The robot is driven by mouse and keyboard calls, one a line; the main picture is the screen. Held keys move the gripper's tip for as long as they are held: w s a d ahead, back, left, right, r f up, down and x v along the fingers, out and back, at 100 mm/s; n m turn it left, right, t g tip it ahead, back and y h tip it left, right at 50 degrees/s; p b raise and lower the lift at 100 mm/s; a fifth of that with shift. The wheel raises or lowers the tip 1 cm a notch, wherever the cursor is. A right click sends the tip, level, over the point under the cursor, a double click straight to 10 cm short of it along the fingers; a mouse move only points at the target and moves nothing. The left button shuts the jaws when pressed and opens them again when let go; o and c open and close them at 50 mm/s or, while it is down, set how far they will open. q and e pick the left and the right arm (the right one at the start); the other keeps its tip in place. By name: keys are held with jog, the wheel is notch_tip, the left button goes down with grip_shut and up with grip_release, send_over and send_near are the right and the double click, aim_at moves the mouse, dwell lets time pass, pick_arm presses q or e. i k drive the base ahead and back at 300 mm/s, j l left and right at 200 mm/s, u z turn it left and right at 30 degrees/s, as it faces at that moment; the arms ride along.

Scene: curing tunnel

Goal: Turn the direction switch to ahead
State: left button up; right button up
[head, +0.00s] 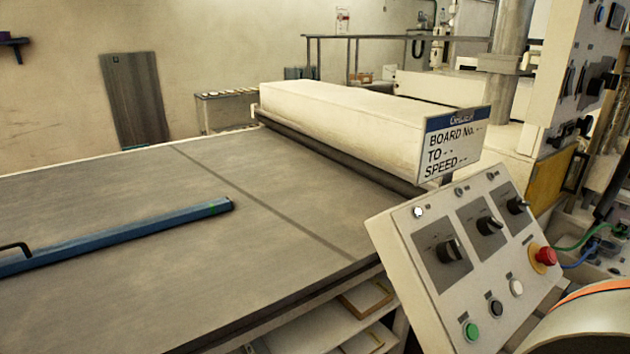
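A tilted white control panel (465,262) stands at the right front. It carries three black rotary switches on dark plates: a left one (448,251), a middle one (490,225) and a right one (516,205). Their labels are too small to read, so I cannot tell which is the direction switch or how it is set. A sign (452,145) above the panel reads "BOARD No.", "TO" and "SPEED", with dashes beside them. Neither of my grippers is in view.
The panel also has a red mushroom button (545,256), a green button (471,330), a black button (496,307) and a white button (516,287). A blue bar (120,235) lies on the wide grey table (290,265). A long cream housing (350,115) stands behind.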

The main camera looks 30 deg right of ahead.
aim_at(486, 226)
jog(key=z, duration=2.05)
